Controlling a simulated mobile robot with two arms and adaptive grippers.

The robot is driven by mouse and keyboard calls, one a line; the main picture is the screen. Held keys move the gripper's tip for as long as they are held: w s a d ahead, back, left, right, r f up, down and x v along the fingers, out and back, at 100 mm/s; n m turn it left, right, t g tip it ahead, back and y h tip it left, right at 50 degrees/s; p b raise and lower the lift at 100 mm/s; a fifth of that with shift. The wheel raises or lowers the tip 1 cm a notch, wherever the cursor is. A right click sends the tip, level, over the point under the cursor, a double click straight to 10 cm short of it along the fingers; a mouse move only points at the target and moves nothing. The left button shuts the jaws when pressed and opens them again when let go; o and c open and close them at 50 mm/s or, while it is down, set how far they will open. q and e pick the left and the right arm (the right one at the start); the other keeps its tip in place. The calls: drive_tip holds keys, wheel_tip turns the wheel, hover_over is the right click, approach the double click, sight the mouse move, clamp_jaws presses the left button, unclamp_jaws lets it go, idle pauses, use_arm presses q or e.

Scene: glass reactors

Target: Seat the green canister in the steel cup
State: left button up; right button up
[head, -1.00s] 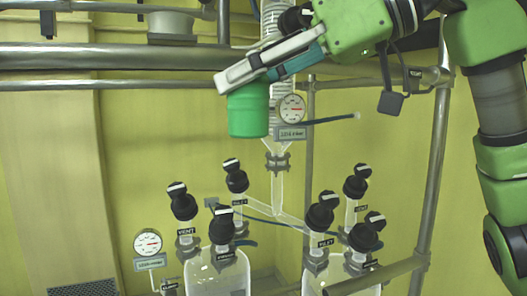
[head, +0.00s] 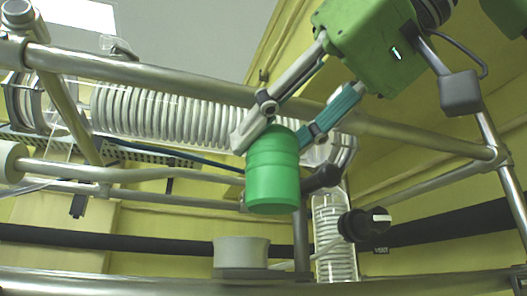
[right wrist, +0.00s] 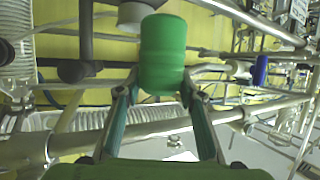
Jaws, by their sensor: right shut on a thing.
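The green canister (head: 273,175) hangs slightly tilted in my right gripper (head: 271,135), whose two fingers are shut on its upper part. In the right wrist view, the canister (right wrist: 163,55) shows between the fingertips of my right gripper (right wrist: 160,88). The grey steel cup (head: 241,252) stands on a flat base at the lower middle of the head view, below and a little left of the canister. The canister is apart from it. The cup (right wrist: 134,14) also shows behind the canister in the right wrist view, partly hidden. My left gripper is not in view.
A thick steel rail (head: 200,85) crosses the head view behind my gripper. A glass coil condenser (head: 170,115) lies along it. A black valve knob (head: 365,224) and an upright glass coil (head: 334,240) stand right of the cup. Another rail (head: 120,281) runs along the bottom.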

drive_tip(key=shift+w+d, duration=0.15)
drive_tip(key=shift+w, duration=0.55)
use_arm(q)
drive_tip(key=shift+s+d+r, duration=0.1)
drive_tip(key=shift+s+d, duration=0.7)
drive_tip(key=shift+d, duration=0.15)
use_arm(e)
drive_tip(key=w+a, duration=0.3)
drive_tip(key=w, duration=0.6)
drive_tip(key=shift+w+a+f, duration=0.4)
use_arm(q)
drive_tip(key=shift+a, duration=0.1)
use_arm(e)
drive_tip(key=shift+w, duration=0.1)
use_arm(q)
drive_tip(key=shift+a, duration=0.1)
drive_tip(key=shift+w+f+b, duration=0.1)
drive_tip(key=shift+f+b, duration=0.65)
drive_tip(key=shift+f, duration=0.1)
use_arm(e)
drive_tip(key=shift+f, duration=1.5)
drive_tip(key=o, duration=1.2)
